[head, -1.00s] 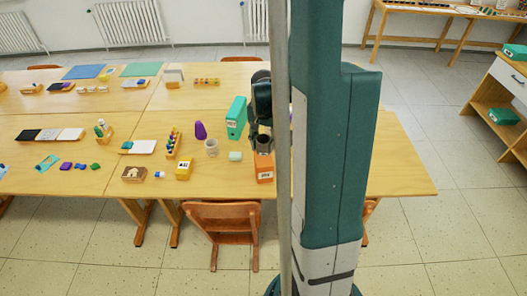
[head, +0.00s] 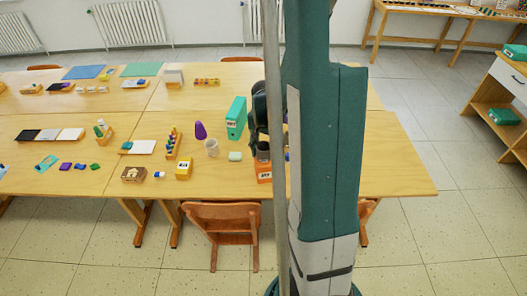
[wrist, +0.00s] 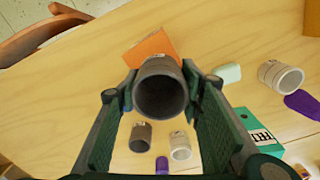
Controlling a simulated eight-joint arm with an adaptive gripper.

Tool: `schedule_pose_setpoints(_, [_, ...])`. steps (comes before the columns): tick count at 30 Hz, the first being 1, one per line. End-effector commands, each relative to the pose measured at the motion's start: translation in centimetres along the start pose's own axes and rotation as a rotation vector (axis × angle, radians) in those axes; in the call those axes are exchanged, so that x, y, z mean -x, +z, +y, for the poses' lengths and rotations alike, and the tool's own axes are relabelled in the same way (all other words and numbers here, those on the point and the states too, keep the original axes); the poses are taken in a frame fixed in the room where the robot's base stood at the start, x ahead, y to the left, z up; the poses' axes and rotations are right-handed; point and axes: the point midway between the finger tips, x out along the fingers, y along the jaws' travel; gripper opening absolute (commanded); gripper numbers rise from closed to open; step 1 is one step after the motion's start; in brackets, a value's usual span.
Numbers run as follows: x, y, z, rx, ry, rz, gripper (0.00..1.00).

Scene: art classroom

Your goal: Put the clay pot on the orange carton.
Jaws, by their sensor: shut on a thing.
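The clay pot (wrist: 160,94), a dark grey-brown cylinder, is between the fingers of my gripper (wrist: 162,78), which is shut on it. In the wrist view I look into its dark open mouth. The orange carton (wrist: 152,46) lies just beyond the pot, partly hidden by it. In the head view the pot (head: 262,155) is directly above the orange carton (head: 264,172), near the table's front edge. I cannot tell whether they touch. My arm covers part of the gripper there.
A teal binder (head: 236,118), a pale grey cup (head: 212,148), a purple cone (head: 200,130) and a pale green block (head: 235,156) stand left of the carton. A yellow box (head: 184,168) is farther left. A dark cup (wrist: 140,138) and a light cup (wrist: 180,147) show in the wrist view.

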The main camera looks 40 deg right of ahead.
Motion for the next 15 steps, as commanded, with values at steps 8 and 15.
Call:
schedule_pose_setpoints(8, [-0.36, 0.00, 0.00, 0.000, 0.000, 0.000, 0.39])
schedule_pose_setpoints(15, [-0.29, 0.00, 0.00, 0.000, 0.000, 0.000, 0.52])
